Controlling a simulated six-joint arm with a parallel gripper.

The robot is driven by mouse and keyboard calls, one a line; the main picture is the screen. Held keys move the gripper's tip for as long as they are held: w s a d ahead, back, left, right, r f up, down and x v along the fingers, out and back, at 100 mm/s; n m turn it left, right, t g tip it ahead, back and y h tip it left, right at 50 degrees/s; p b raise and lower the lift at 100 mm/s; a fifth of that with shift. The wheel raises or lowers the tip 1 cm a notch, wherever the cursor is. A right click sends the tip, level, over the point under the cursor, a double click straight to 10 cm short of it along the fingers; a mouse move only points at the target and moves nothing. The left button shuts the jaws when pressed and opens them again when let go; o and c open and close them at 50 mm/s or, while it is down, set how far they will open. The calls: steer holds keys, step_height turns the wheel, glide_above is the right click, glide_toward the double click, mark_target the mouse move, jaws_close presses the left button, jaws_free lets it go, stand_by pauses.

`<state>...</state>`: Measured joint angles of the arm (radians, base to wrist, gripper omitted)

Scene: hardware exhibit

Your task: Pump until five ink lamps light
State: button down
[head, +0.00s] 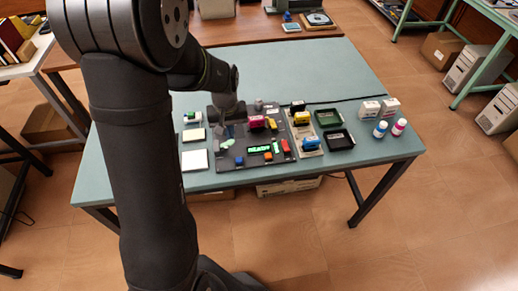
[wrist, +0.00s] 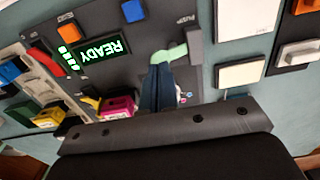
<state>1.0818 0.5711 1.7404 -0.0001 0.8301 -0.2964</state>
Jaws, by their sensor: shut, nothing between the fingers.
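A dark console panel (head: 229,163) stands on the teal table. Its pale green pump lever (wrist: 172,54), beside a "PUMP" label, also shows in the head view (head: 227,143). My gripper (wrist: 160,68) is shut and empty, its fingertips right at the lever's lower edge; I cannot tell whether they touch. The display (wrist: 100,48) reads "READY" in green. A row of small green lamps (wrist: 67,57) is lit beside it; I cannot tell exactly how many. In the head view my arm and gripper partly hide the panel's far left.
The panel carries a blue button (wrist: 133,10), an orange button (wrist: 68,31) and a red lever (wrist: 43,60). A magenta cartridge (wrist: 117,107) sits close to my fingers. White pads (head: 195,160) lie left of the panel; dark trays (head: 339,139) and bottles (head: 399,127) stand right.

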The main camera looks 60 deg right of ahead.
steer(key=shift+f, duration=0.15)
steer(key=shift+f, duration=1.5)
steer(key=shift+r, duration=1.7)
step_height(320, 180, up, 7)
